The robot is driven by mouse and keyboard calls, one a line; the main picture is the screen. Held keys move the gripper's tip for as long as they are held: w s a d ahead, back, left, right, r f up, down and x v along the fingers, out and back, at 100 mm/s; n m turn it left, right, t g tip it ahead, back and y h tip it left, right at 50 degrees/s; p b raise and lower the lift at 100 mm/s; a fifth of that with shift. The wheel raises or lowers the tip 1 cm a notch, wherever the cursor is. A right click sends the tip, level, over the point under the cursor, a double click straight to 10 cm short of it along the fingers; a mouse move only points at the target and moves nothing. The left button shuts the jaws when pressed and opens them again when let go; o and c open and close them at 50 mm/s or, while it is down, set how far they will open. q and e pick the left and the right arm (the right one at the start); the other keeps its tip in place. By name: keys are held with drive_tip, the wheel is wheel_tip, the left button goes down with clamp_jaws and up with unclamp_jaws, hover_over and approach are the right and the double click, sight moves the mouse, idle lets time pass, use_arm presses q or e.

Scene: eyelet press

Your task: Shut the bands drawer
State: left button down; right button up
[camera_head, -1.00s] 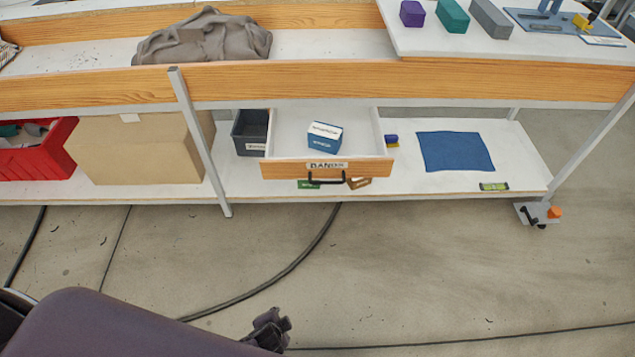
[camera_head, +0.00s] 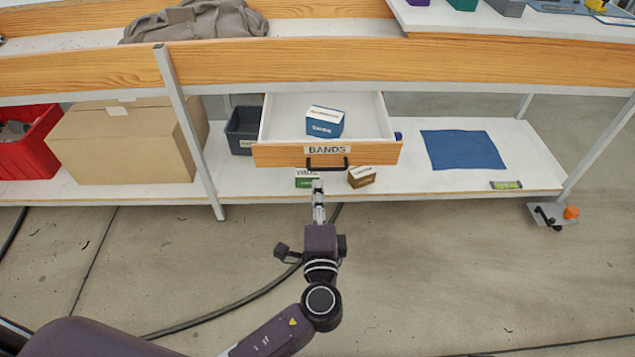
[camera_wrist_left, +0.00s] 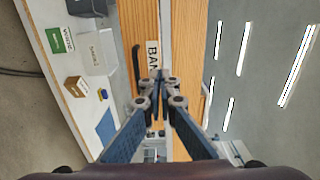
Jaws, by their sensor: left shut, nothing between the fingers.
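The bands drawer (camera_head: 275,155) stands pulled out under the bench, with a wooden front, a "BANDS" label and a black handle (camera_head: 327,164). A blue box with a white top (camera_head: 325,122) sits inside it. My left gripper (camera_head: 318,186) is shut and empty, just in front of and below the handle in the head view. In the left wrist view, its closed fingertips (camera_wrist_left: 158,76) show before the drawer front (camera_wrist_left: 148,28), with the black handle (camera_wrist_left: 136,68) beside them. I cannot tell whether they touch the drawer. My right gripper is not in view.
On the lower shelf are a green box (camera_head: 307,183), a brown box (camera_head: 362,176), a dark bin (camera_head: 243,130), a cardboard box (camera_head: 120,145), a red crate (camera_head: 30,150) and a blue cloth (camera_head: 462,150). A bench leg (camera_head: 190,135) stands left of the drawer. A cable crosses the floor.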

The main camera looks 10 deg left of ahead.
use_arm(q)
approach(316, 146)
drive_tip(key=w, duration=0.2)
drive_tip(key=x, duration=0.2)
drive_tip(key=b+x, duration=0.1)
drive_tip(key=x, duration=0.1)
drive_tip(key=shift+a, duration=0.25)
drive_tip(key=shift+w+a+r, duration=0.1)
drive_tip(key=shift+w+a, duration=0.05)
drive_tip(key=shift+w, duration=0.35)
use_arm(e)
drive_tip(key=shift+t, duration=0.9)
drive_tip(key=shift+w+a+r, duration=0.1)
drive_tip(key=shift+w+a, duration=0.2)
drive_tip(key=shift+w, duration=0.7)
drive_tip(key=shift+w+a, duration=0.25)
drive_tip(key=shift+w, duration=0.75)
